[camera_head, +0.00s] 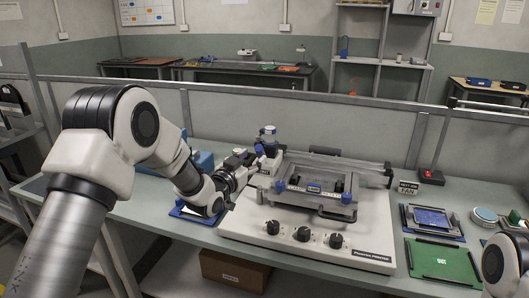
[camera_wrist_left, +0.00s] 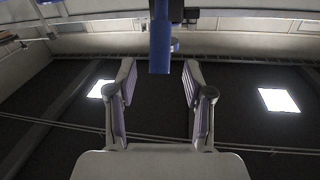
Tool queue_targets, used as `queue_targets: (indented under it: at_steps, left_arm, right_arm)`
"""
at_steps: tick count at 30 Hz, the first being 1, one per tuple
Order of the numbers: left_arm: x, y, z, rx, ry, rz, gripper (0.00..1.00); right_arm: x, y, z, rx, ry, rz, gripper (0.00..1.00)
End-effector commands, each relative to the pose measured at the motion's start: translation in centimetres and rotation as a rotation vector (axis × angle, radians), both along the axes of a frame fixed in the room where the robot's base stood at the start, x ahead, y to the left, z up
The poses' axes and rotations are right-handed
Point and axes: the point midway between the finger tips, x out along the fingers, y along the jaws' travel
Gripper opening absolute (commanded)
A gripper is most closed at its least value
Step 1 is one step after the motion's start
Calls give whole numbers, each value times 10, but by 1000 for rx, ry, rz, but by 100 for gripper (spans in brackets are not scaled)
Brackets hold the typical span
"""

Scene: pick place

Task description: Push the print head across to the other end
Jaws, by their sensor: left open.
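The white printer (camera_head: 245,228) stands on the bench, with a frame with blue clamps (camera_head: 316,187) on top. What looks like the print head (camera_head: 269,137), a white and blue upright part, is at the printer's left end, by a grey rail. My left gripper (camera_head: 262,160) is at this left end, close beside the upright part. In the left wrist view, the left gripper (camera_wrist_left: 160,85) has its two fingers wide apart. A blue post (camera_wrist_left: 160,40) shows between and beyond the fingertips; I cannot tell whether they touch it. My right gripper is out of view.
A green board (camera_head: 442,262) and a blue board in a grey frame (camera_head: 432,217) lie right of the printer. A red button box (camera_head: 430,176) stands behind them. A blue item (camera_head: 187,212) lies under my left arm. A grey partition (camera_head: 300,125) runs behind the bench.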

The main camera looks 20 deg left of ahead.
Motion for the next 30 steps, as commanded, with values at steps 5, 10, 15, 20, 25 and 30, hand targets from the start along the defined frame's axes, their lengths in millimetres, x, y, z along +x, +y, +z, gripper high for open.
queue_targets:
  at_steps: [5,10,15,20,25,30]
  left_arm:
    - [35,-8,0,1,2,-1,52]
    - [51,-11,-1,0,3,0,52]
    - [52,-11,-1,0,4,0,52]
    - [52,-11,-1,0,4,0,13]
    - [52,-11,-2,0,5,1,0]
    - [51,-11,-2,0,5,1,0]
  right_arm:
    - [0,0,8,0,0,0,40]
    - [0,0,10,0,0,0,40]
    - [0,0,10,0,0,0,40]
    - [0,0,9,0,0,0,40]
    - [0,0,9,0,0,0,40]
    - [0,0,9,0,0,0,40]
